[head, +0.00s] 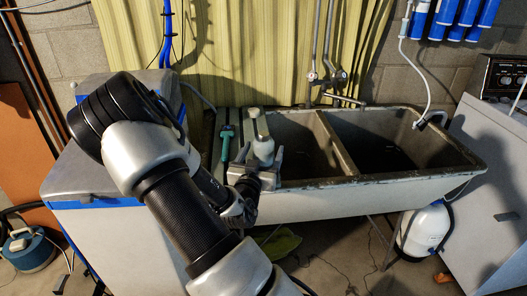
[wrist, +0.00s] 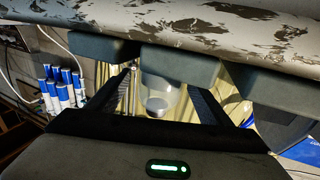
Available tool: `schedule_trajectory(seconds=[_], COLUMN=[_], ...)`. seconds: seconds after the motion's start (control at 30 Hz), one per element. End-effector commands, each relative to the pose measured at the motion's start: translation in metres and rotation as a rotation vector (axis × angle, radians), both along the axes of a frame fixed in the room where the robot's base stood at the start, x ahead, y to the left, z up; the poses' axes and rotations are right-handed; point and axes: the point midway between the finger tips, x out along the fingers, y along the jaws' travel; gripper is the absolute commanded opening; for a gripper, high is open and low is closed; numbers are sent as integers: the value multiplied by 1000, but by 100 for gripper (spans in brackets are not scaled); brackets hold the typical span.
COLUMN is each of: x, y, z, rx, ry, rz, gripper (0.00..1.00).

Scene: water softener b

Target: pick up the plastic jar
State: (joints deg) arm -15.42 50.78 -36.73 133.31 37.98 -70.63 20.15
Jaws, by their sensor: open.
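The plastic jar (head: 263,149) is whitish and translucent, near the left end of the sink's front rim in the head view. In the wrist view my gripper (wrist: 150,62) is open, with a gap between the fingers. I cannot tell whether either finger touches the jar.
The worn double sink (head: 390,180) extends right; its rim (wrist: 220,25) crosses the top of the wrist view. A green-handled brush (head: 227,142) lies just left of the jar. A pale upright object (head: 254,113) stands behind it. Taps (head: 325,76) rise at the back.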

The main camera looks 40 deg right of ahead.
Motion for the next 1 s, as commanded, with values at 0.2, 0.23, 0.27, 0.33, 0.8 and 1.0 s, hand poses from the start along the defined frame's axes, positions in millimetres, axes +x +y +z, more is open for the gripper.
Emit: schedule_trajectory(seconds=[0.2, 0.23, 0.27, 0.33, 0.8, 1.0], x=[14, 18, 21, 27, 35, 35], y=[-18, -21, -25, -32, -40, -40], z=[-1, -2, -2, -1, -1, 0], rx=[-2, -1, -1, -1, 0, -1], ry=[-1, -1, 1, -1, 0, -1], rz=[-2, -1, -1, -2, 0, 0], gripper=[73, 73, 73, 73, 55, 24])
